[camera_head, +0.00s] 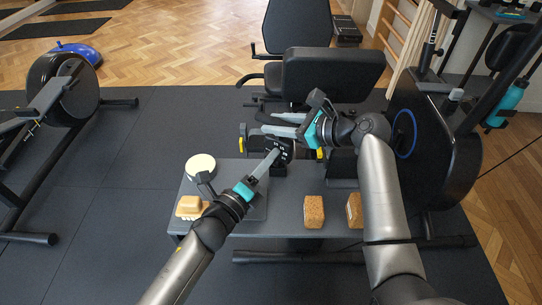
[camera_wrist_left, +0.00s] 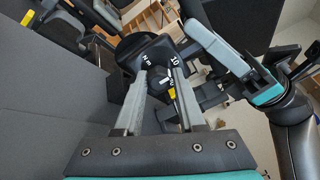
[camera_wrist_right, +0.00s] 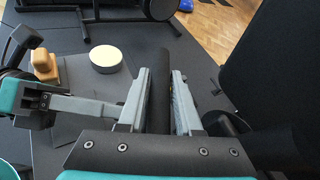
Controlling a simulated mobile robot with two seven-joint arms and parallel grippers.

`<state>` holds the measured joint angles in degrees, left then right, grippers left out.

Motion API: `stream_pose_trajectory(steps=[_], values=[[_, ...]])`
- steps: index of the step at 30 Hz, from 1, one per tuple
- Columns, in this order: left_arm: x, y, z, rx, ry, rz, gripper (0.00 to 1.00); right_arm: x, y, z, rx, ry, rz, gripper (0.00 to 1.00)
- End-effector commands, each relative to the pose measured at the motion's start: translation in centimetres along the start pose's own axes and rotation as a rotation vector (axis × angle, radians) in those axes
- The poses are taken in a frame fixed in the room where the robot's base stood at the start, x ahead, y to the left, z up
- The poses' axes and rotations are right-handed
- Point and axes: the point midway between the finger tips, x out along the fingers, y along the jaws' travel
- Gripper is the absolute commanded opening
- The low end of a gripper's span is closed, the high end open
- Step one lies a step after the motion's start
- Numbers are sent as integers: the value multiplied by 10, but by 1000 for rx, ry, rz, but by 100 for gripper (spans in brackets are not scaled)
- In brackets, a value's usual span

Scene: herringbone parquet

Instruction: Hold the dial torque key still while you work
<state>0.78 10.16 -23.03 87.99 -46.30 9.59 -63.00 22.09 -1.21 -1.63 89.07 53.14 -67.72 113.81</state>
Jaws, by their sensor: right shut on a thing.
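A black block with white markings (camera_wrist_left: 155,52), which looks like the dial head of the dial torque key, shows in the left wrist view. It also shows in the head view (camera_head: 284,149), above the middle of the low grey table. My left gripper (camera_head: 270,161) has its fingers apart, with the tips at the near side of the black block; I cannot tell whether they touch it. My right gripper (camera_head: 273,124) is just above and behind, shut on a dark bar (camera_wrist_right: 160,88) that lies lengthwise between its fingers. Whether this bar joins the block is hidden.
On the low grey table (camera_head: 265,226) are a round white-topped tub (camera_head: 200,164), a tan block (camera_head: 189,207) and two cork-coloured blocks (camera_head: 314,211). A padded machine seat (camera_head: 333,74) stands behind. A large black wheel housing (camera_head: 432,137) stands at right. Dark mat floor is free at left.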

Motion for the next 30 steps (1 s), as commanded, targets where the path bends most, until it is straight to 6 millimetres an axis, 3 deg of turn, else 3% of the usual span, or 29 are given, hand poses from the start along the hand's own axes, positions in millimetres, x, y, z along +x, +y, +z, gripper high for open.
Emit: stream_pose_trajectory(steps=[6,17,30], values=[[0,1,0,3,-1,2,62,1,3,-7,4,15,7,0],[-7,2,0,4,-1,5,62,1,3,-7,4,15,8,0],[-79,1,-1,3,0,5,62,1,3,-7,4,15,8,0]])
